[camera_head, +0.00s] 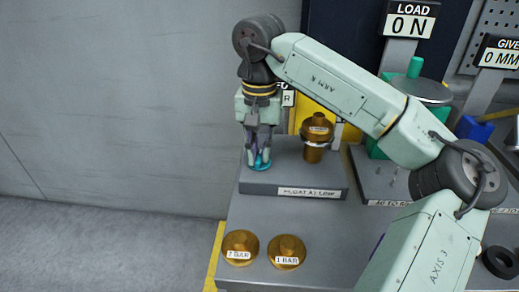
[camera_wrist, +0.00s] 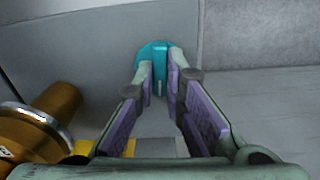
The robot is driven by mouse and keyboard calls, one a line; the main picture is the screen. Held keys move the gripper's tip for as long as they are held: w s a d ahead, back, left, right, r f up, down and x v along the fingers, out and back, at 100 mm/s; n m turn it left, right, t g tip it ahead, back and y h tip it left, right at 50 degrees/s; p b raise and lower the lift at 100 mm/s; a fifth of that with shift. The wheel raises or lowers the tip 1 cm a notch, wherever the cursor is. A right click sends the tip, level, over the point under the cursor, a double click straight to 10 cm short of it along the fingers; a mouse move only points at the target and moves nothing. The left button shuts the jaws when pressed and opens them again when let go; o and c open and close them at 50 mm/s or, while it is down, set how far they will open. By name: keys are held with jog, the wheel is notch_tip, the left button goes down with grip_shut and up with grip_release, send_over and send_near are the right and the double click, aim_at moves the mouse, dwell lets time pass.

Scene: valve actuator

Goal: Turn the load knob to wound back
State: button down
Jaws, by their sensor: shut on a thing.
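A teal knob (camera_head: 262,165) with a round base and an upright grip sits at the left end of a grey block (camera_head: 256,188). It also shows in the wrist view (camera_wrist: 154,50), with a pale line on the grip. No label on the knob itself is readable. My gripper (camera_head: 259,157) points down over it, fingers on either side of the upright grip. In the wrist view my gripper (camera_wrist: 162,78) is shut on that grip. A sign reading LOAD 0 N (camera_head: 409,22) stands at the back right.
A brass fitting (camera_head: 313,148) stands on the block, right of my gripper. Two brass weights (camera_head: 240,247) (camera_head: 287,251) lie at the bench's front left. A green apparatus with a round plate (camera_head: 425,91) is at the right. Left of the bench is open floor.

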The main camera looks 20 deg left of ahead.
aim_at(259, 156)
dwell(0.3)
jog(key=c, duration=1.7)
grip_release()
jog(key=shift+o, duration=0.2)
notch_tip(259, 156, up, 12)
jog(key=shift+s, duration=0.1)
